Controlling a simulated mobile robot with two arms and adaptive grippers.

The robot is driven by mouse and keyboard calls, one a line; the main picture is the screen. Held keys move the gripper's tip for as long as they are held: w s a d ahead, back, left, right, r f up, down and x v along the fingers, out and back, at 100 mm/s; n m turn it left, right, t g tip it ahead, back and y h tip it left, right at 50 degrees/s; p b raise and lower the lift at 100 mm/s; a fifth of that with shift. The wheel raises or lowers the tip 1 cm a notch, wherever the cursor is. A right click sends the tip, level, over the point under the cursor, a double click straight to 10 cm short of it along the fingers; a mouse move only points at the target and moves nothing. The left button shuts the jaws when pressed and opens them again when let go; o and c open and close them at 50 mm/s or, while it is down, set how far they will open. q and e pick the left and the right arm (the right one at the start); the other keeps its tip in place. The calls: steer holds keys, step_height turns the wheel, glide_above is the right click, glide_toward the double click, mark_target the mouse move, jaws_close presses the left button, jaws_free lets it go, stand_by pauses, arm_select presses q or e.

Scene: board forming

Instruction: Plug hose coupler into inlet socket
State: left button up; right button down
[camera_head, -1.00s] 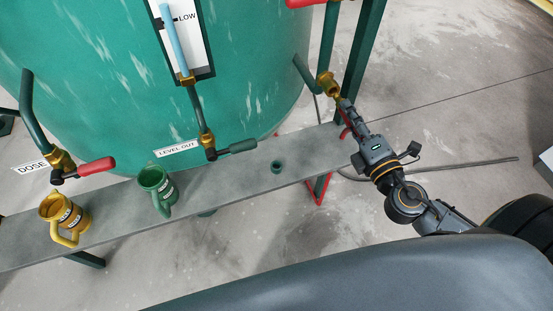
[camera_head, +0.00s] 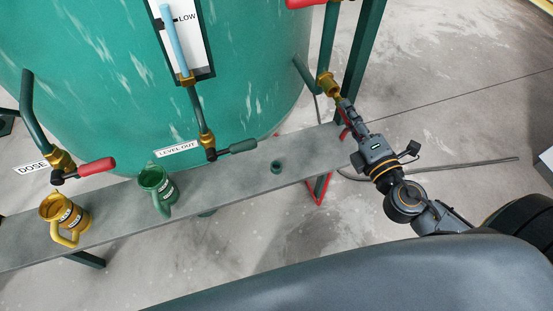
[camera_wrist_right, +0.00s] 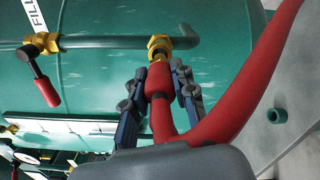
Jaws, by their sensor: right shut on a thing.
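The inlet socket is a brass fitting (camera_head: 328,85) on the end of a green pipe at the right side of the tank. It also shows in the right wrist view (camera_wrist_right: 158,45). My right gripper (camera_head: 345,104) points up at this socket from the lower right. In the wrist view its two fingers (camera_wrist_right: 160,92) are shut on the red hose coupler (camera_wrist_right: 158,78), one on each side. The coupler's front end meets or overlaps the brass socket in that view; I cannot tell whether it is seated. My left gripper is not in view.
A grey bench (camera_head: 235,180) runs below the tank (camera_head: 120,90), holding a green mug (camera_head: 155,182), a yellow mug (camera_head: 62,213) and a small green ring (camera_head: 277,167). The red hose (camera_wrist_right: 245,85) bends up right of the gripper. A red-handled valve (camera_wrist_right: 45,88) is at left.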

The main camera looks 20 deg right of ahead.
steer(key=shift+w+p, duration=0.6)
steer(key=shift+w, duration=0.95)
steer(key=c, duration=1)
jaws_free()
steer(key=s, duration=1.2)
steer(key=shift+d, duration=0.15)
